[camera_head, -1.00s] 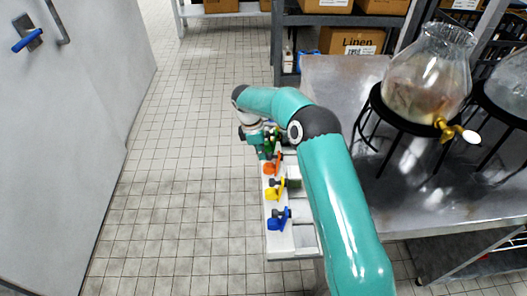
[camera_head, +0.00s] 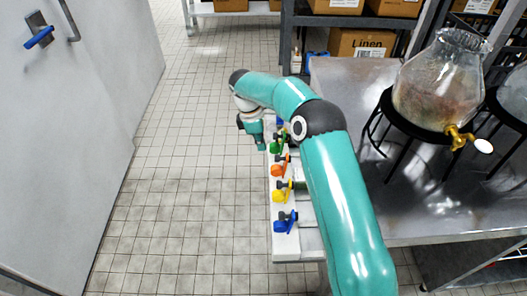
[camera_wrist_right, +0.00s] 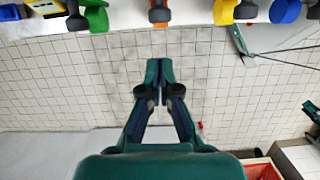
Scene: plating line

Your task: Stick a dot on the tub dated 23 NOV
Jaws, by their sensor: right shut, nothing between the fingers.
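My right gripper (camera_head: 261,147) is just left of a white rack (camera_head: 286,246) that carries a row of coloured dispensers. Its two fingers meet at the tips in the right wrist view (camera_wrist_right: 159,68), shut with nothing seen between them. On the rack stand a blue dispenser (camera_head: 285,222), a yellow one (camera_head: 282,194), an orange one (camera_head: 280,168) and a green one (camera_head: 276,146). The row also shows along the top of the right wrist view, with an orange part (camera_wrist_right: 160,14). No tub and no date can be made out. My left gripper is out of view.
A steel table (camera_head: 430,225) at right bears a glass jar (camera_head: 440,85) with a brass tap on a black stand. Shelves with boxes (camera_head: 362,42) stand behind. A grey door (camera_head: 70,150) is at left. The tiled floor between is clear.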

